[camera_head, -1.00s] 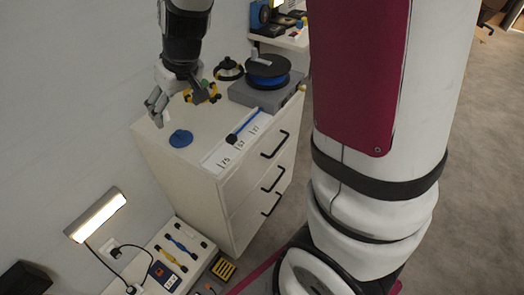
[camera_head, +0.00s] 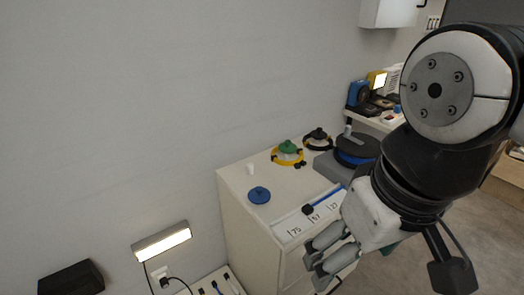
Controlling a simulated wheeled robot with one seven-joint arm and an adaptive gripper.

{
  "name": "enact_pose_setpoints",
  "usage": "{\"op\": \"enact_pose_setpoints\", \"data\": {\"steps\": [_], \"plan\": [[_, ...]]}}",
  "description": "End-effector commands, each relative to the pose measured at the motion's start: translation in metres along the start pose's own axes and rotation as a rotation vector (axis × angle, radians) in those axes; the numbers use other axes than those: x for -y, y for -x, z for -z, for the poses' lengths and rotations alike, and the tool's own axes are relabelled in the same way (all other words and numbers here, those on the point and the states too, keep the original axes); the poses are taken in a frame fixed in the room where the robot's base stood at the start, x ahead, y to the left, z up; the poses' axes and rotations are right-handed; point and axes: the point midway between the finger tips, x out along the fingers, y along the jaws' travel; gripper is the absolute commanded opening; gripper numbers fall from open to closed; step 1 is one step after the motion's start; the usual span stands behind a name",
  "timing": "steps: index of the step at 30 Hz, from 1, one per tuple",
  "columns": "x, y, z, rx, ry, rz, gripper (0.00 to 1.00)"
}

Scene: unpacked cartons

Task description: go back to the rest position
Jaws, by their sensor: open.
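My gripper (camera_head: 313,263) is at the lower right of the head view, in front of the white drawer cabinet (camera_head: 238,225). Its grey fingers are apart, with nothing seen between them. My arm comes in from the right edge and hides part of the cabinet's front. On the cabinet top are a yellow ring with a green knob (camera_head: 287,150), a blue disc with a knob (camera_head: 259,195), a small white cylinder (camera_head: 251,168) and a dark ring with a black knob (camera_head: 318,138). My gripper is apart from these things.
A grey box with a black and blue spool (camera_head: 357,150) stands at the cabinet's right rear. A blue-handled tool (camera_head: 322,203) lies on a numbered strip (camera_head: 296,228). A lit lamp (camera_head: 162,241) and a black box (camera_head: 71,278) are at lower left, near the grey wall.

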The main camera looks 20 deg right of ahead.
Motion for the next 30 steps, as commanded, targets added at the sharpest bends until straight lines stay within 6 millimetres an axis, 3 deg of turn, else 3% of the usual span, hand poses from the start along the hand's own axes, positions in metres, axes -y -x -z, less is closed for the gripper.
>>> {"op": "enact_pose_setpoints", "data": {"steps": [8, 21, 30], "plan": [[0.0, 0.006, 0.001, -0.007, 0.001, 0.001, 0.8], [-0.002, 0.099, 0.017, -0.157, 0.005, -0.009, 0.8], [-0.003, 0.113, 0.022, -0.192, 0.006, -0.012, 0.8]]}}
